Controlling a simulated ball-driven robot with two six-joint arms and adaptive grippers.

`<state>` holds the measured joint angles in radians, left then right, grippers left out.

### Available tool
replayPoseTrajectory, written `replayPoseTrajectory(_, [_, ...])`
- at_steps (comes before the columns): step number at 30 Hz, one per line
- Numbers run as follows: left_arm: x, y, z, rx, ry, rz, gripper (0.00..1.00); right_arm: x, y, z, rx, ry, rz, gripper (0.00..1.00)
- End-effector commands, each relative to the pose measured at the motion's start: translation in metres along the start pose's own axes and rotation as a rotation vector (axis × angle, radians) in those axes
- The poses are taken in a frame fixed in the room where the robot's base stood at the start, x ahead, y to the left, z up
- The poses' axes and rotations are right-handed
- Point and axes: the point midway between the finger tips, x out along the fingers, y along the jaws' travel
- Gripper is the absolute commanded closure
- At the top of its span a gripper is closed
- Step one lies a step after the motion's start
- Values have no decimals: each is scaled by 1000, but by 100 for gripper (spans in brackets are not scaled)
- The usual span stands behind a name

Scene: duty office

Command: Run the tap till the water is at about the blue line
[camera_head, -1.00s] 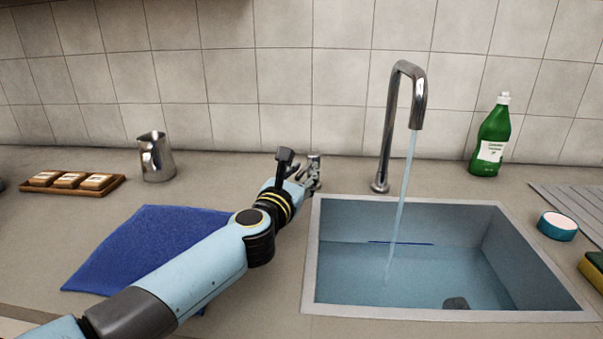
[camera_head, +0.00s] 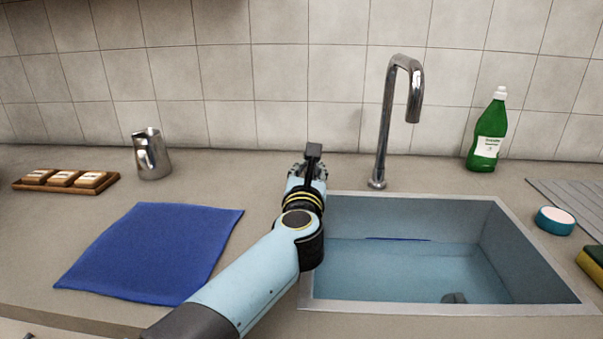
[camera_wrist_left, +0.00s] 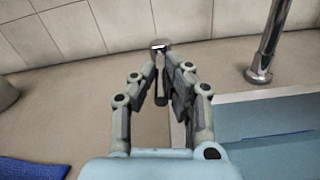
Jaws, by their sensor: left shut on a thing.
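The chrome tap (camera_head: 385,120) stands behind the sink (camera_head: 420,200), and no water runs from its spout. Blue-tinted water (camera_head: 400,270) stands in the basin. The dark blue line (camera_head: 398,239) shows on the back wall, right about at the water's edge. My left gripper (camera_head: 308,170) is at the counter left of the tap. In the left wrist view, my left gripper (camera_wrist_left: 162,78) is shut on the tap's small metal lever handle (camera_wrist_left: 159,45), mostly hidden by the fingers in the head view. My right gripper is not in view.
A blue cloth (camera_head: 150,252) lies left of my arm. A metal jug (camera_head: 151,155) and a wooden tray (camera_head: 66,184) of soap bars stand behind it. A green bottle (camera_head: 488,135), a round tub (camera_head: 555,220) and a sponge (camera_head: 592,262) are right of the sink.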

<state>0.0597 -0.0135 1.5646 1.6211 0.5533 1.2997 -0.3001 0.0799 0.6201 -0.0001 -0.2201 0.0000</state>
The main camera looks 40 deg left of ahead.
Motion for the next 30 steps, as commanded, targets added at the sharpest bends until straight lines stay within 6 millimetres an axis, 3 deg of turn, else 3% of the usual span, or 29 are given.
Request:
replayPoseTrajectory(8, [0, -1, 1, -1, 1, 7, 100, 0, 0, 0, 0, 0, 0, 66])
replayPoseTrajectory(9, [0, -1, 1, -1, 1, 7, 86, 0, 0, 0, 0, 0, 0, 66])
replayPoseTrajectory(14, [0, -1, 1, -1, 1, 5, 66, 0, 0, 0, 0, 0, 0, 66])
replayPoseTrajectory(25, [-2, -1, 0, 0, 2, 5, 66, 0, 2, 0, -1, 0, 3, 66])
replayPoseTrajectory(30, [-25, -2, -1, -1, 5, 4, 66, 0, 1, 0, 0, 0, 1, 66])
